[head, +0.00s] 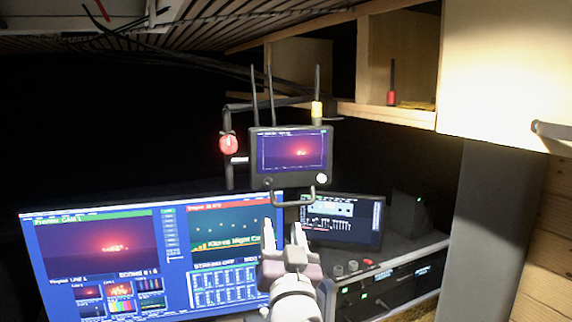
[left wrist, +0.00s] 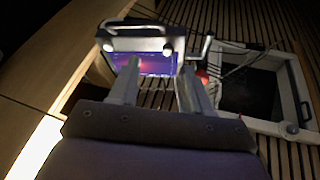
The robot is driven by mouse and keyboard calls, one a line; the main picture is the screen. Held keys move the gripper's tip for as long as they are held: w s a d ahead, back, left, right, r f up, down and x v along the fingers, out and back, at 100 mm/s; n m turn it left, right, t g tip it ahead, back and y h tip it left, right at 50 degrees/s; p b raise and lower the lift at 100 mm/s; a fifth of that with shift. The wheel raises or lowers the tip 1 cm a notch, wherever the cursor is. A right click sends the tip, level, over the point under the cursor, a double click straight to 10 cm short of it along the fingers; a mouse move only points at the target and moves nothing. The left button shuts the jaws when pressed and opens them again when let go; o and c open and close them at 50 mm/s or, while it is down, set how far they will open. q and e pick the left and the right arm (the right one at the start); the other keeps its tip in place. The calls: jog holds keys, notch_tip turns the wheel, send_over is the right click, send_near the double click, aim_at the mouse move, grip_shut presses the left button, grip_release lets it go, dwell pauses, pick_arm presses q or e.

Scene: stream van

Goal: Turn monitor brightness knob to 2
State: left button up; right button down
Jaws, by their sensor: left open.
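A small black monitor (head: 291,152) with a red and purple picture hangs above the desk, with antennas behind it. A pale round knob (head: 321,179) sits at its lower right corner and a dark one (head: 268,182) at its lower left. Their labels are too small to read. My left gripper (head: 284,236) is open and empty, below the monitor and apart from it. In the left wrist view the monitor (left wrist: 160,64) appears upside down beyond the open fingers (left wrist: 160,72), with two round knobs (left wrist: 168,52) (left wrist: 107,47) on its edge. My right gripper is not in view.
A wide screen (head: 150,260) stands at the left, and a smaller screen (head: 345,221) behind my gripper at the right. A rack with knobs (head: 353,266) is at the lower right. A metal loop handle (head: 285,197) hangs under the monitor. A red device (head: 228,144) is beside it.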

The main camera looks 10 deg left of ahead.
pick_arm(q)
jog(key=p, duration=0.3)
send_near(269, 186)
notch_tip(269, 186, up, 2)
jog(key=w, duration=0.2)
jog(key=w+a+p, duration=0.1)
jog(key=w, duration=0.2)
jog(key=w+a+p, duration=0.1)
jog(key=w, duration=0.2)
jog(key=shift+r, duration=0.35)
jog(key=shift+a+r, duration=0.15)
jog(key=shift+s+r, duration=0.2)
jog(key=shift+s, duration=0.3)
jog(key=shift+w+f, duration=0.15)
jog(key=shift+w, duration=0.15)
jog(key=c, duration=0.4)
jog(key=shift+w, duration=0.1)
grip_shut()
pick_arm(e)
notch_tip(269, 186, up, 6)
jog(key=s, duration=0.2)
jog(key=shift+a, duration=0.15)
